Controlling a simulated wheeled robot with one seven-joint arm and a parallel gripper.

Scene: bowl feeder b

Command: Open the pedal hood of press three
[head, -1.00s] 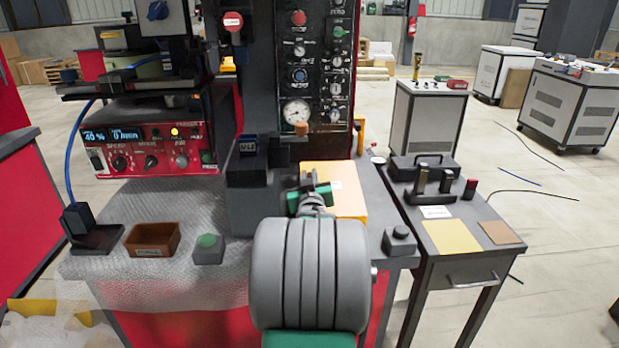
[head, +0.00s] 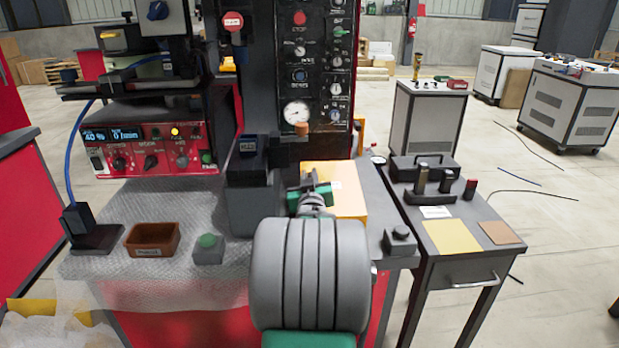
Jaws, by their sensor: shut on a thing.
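A yellow box-like cover (head: 346,200) sits on the grey worktop, right of the dark column of the press; it looks like the pedal hood, though no label on it is readable. My gripper (head: 312,186), with green and dark parts, is at the cover's left near side, shut on what appears to be the cover's edge. The fingertips and the exact contact are too small to make out. My thick grey and green arm hides the cover's lower front. The cover appears upright, and I cannot tell whether it is tilted.
The black press panel (head: 326,70) with gauges stands behind. Left are a green-button box (head: 208,249), a brown tray (head: 153,239) and a red control unit (head: 150,150). A dark button box (head: 400,240) stands right, beside a side table (head: 458,270) with several items.

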